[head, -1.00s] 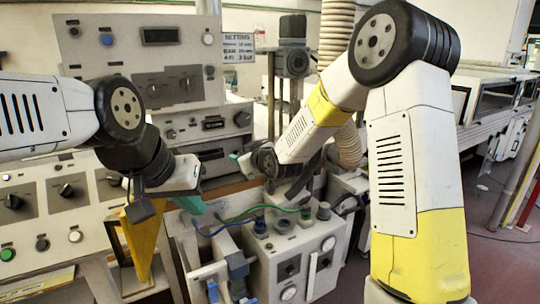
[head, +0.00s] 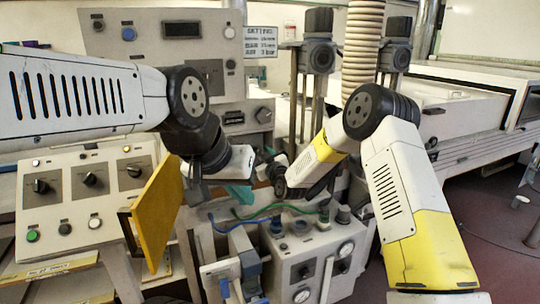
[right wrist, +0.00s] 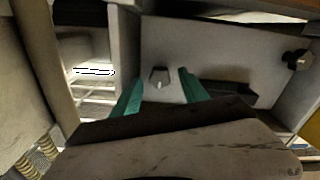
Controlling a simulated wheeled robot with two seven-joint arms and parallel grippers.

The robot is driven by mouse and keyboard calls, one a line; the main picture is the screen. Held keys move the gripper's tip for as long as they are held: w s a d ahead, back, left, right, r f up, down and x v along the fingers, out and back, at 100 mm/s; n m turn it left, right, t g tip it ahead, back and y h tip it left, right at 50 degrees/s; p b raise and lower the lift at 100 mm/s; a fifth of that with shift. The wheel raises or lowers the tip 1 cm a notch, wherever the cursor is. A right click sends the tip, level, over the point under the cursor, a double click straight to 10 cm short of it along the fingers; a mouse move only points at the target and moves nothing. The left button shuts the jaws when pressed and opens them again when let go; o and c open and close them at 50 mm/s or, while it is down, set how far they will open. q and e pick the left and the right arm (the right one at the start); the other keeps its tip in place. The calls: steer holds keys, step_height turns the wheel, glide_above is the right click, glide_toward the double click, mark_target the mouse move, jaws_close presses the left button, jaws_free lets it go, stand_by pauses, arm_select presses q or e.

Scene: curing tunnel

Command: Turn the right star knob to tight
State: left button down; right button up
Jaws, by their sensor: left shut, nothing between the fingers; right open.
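My left gripper (head: 240,194) is shut and empty, with teal fingertips above the grey box with gauges. My right gripper (head: 264,160) is higher and farther back, mostly hidden behind its own wrist in the head view. In the right wrist view its two teal fingers (right wrist: 161,92) are apart with nothing held. A small grey knob (right wrist: 160,75) on a pale panel shows between and beyond the fingertips, with no clear contact. A dark knob (right wrist: 298,58) sits at that view's right edge. I cannot tell which of these is the right star knob, or its setting.
The grey box (head: 290,262) with gauges, cables and dark caps stands below the grippers. A yellow plate (head: 157,215) stands upright left of them. A control panel (head: 92,190) with dials is at left. Two dark-topped posts (head: 318,55) stand behind. Open floor (head: 490,225) lies at right.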

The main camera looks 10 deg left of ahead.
steer(key=shift+w+a, duration=0.2)
steer(key=shift+w, duration=0.05)
jaws_close()
